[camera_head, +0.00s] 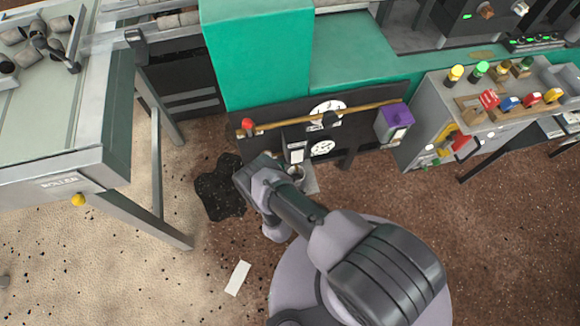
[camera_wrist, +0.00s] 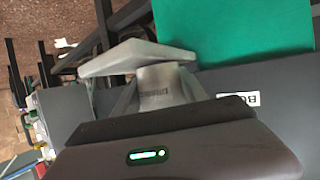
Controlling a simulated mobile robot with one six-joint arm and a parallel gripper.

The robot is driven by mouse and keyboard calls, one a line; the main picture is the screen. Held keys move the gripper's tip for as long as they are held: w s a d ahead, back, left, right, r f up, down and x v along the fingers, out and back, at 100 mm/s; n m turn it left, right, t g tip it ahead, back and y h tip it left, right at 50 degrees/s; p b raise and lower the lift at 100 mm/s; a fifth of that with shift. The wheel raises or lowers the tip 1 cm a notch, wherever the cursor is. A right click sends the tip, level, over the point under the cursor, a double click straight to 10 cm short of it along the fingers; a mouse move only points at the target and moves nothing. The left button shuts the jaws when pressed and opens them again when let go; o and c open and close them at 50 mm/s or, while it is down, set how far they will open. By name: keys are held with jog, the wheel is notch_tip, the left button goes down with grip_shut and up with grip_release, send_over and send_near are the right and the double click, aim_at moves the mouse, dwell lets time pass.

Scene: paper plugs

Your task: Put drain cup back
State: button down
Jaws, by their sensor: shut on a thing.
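My gripper (camera_wrist: 160,97) is shut on the drain cup (camera_wrist: 158,84), a small grey metal cup with dark lettering. In the wrist view the cup sits between the fingers, and a wide pale grey angled piece (camera_wrist: 130,57) lies just beyond it. I cannot tell whether that piece is part of the cup or touches it. In the head view the gripper is at the dark front of the green machine (camera_head: 255,60), below a white round gauge (camera_head: 322,148). The cup shows there only as a small grey rim (camera_head: 297,172), partly hidden by my wrist.
A brass rod (camera_head: 350,113) runs across the machine front, with a purple box (camera_head: 397,117) at its right. A dark spill (camera_head: 219,188) and a white strip (camera_head: 237,278) lie on the floor. A roller table (camera_head: 60,170) stands left, a control desk (camera_head: 440,120) right.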

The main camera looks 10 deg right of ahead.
jog(key=shift+f, duration=0.15)
jog(key=c, duration=0.6)
grip_release()
jog(key=shift+s, duration=0.2)
jog(key=p+v, duration=0.4)
jog(key=v, duration=0.8)
jog(key=shift+p, duration=0.3)
